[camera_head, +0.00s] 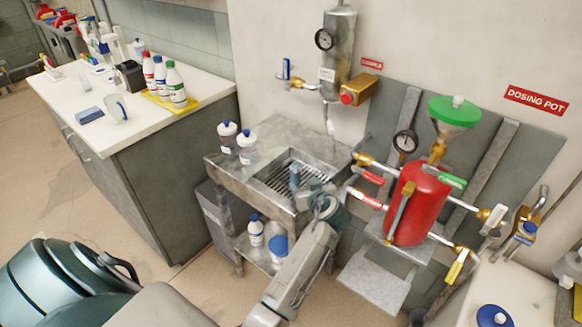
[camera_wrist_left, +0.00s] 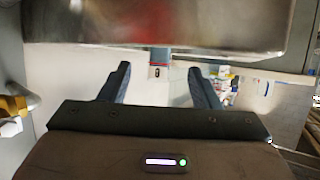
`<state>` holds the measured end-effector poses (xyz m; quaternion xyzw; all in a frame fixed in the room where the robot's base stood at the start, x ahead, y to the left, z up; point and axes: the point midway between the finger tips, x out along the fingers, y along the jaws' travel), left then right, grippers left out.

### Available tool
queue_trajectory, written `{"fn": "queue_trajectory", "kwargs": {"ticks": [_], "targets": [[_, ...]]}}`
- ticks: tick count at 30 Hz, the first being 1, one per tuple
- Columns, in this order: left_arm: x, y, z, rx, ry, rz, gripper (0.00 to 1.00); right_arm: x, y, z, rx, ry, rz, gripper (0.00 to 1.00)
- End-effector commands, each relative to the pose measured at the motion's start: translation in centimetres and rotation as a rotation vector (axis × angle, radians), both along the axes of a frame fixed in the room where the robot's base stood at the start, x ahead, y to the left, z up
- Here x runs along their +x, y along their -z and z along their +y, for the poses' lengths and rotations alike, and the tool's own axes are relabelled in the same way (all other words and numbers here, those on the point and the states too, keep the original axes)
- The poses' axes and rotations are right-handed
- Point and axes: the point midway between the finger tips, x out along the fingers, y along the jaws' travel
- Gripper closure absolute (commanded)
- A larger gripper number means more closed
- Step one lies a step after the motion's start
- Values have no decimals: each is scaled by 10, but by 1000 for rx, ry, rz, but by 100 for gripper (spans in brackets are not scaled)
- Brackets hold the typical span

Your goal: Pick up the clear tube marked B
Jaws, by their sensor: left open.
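I cannot make out a clear tube marked B in either view. A small grey and red thing (camera_wrist_left: 160,60) shows beyond the fingers, too small to name. A broad metal surface crosses the top of that view. My right gripper is not in view.
A red dosing pot (camera_head: 417,205) with a green funnel (camera_head: 455,110) and lever valves stands close on the right. A metal cylinder (camera_head: 338,55) hangs above the basin. Bottles on a yellow tray (camera_head: 190,106) and a clear beaker (camera_head: 117,108) stand on the left counter.

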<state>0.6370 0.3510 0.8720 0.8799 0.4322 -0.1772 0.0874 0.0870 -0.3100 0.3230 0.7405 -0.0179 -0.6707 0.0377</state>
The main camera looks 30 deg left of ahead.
Motion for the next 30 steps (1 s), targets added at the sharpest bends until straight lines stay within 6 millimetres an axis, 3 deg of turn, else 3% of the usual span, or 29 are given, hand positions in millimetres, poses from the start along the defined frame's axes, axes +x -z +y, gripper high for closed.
{"fn": "queue_trajectory", "kwargs": {"ticks": [6,14,21,30], "targets": [[20,10,27,4,0,2,43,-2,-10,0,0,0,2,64],[32,17,42,2,0,1,43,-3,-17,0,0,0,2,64],[51,25,68,3,0,4,43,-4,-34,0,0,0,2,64],[58,33,77,1,0,1,43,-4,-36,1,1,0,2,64]]}}
